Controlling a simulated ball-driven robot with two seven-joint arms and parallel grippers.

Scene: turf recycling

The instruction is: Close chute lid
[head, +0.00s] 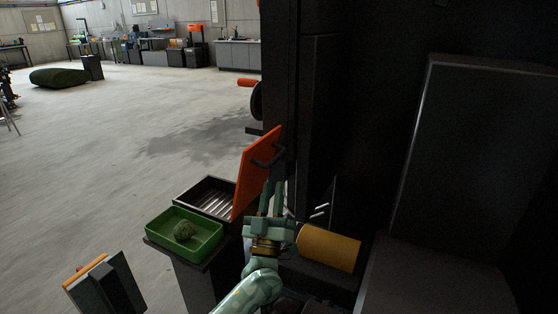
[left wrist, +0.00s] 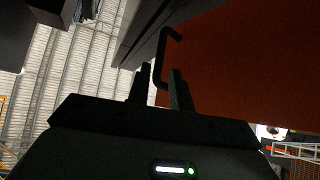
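The orange chute lid (head: 250,185) stands raised and tilted at the right side of the open chute (head: 186,197), whose ribbed metal inside shows. A dark bar handle sits on the lid's right face; in the left wrist view the handle (left wrist: 166,48) stands out from the orange lid (left wrist: 235,65). My left gripper (head: 274,184) is just below the handle. In the left wrist view its two fingers (left wrist: 159,72) are apart, with the handle's lower end appearing between them. I cannot tell whether they touch it. My right gripper is not in view.
A yellow-orange cylinder (head: 330,248) lies right of my left gripper, beside the large dark machine (head: 345,120). Open floor (head: 110,150) lies to the left.

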